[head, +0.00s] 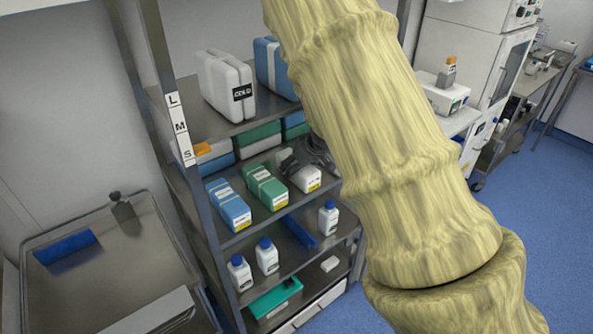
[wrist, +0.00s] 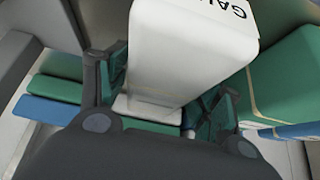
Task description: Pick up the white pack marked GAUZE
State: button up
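The white pack (wrist: 185,50) stands out in the wrist view, with the start of the word GAUZE in black on its face. It also shows in the head view (head: 306,178), on the middle shelf to the right of a green pack, with a yellow label at its front. My gripper (wrist: 165,92) has its fingers spread on either side of the pack; I see no clear grip on it. In the head view my gripper (head: 290,162) is a dark shape at the pack's back end, partly hidden by my arm.
A green pack (head: 265,187) and a blue pack (head: 228,205) lie to the left on the same middle shelf (head: 245,228). The shelf above holds a white COLD box (head: 222,85). White bottles (head: 266,257) stand below. A metal post (head: 165,100) edges the rack.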

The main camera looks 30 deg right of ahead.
jog(key=c, duration=0.7)
jog(key=shift+r, duration=0.1)
jog(key=shift+c, duration=0.2)
